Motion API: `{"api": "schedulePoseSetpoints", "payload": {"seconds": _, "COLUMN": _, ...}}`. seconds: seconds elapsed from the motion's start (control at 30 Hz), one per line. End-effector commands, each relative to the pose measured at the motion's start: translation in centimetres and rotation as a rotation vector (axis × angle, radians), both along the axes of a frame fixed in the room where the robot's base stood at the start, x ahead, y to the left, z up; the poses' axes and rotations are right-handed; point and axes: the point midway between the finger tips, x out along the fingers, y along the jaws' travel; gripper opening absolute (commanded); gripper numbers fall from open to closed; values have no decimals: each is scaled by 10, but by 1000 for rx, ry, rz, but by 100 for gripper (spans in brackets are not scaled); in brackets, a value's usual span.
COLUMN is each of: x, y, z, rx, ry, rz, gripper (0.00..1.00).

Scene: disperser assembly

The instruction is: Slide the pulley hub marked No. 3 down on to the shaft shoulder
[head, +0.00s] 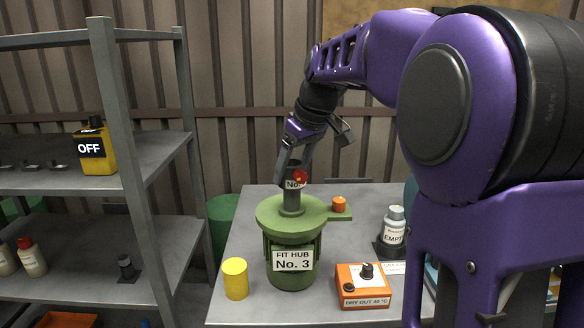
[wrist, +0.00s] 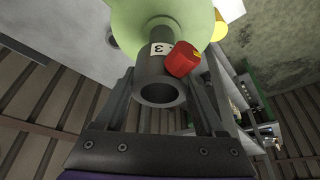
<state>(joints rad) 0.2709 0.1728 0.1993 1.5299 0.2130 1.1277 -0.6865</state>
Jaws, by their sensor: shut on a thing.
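The grey hub (wrist: 154,72) is a hollow cylinder with a white label reading 3 and a red knob (wrist: 182,59) on its side. In the head view the label (head: 291,184), partly covered by the red knob, reads "No.". My gripper (head: 293,168) is shut on the hub from above, one finger on each side. Below the label a grey upright cylinder (head: 291,204) meets the round green top (head: 268,213) of the stand marked "FIT HUB No. 3". I cannot tell whether this is the hub's lower part or the shaft. The shoulder is hidden.
A yellow cylinder (head: 235,279), an orange control box (head: 363,286) and a white bottle marked EMPTY (head: 394,226) stand around the stand on the grey table (head: 240,311). An orange cap (head: 339,204) sits on the stand's side arm. Metal shelves (head: 90,258) are at left.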

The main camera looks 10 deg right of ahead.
Motion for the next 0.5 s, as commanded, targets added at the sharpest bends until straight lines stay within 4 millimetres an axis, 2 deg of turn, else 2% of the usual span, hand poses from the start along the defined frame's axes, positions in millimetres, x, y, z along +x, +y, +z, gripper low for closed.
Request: {"api": "schedulePoseSetpoints", "payload": {"seconds": 0.5, "x": 0, "y": 0, "z": -11, "rx": 0, "ry": -3, "rz": 1, "gripper": 0}}
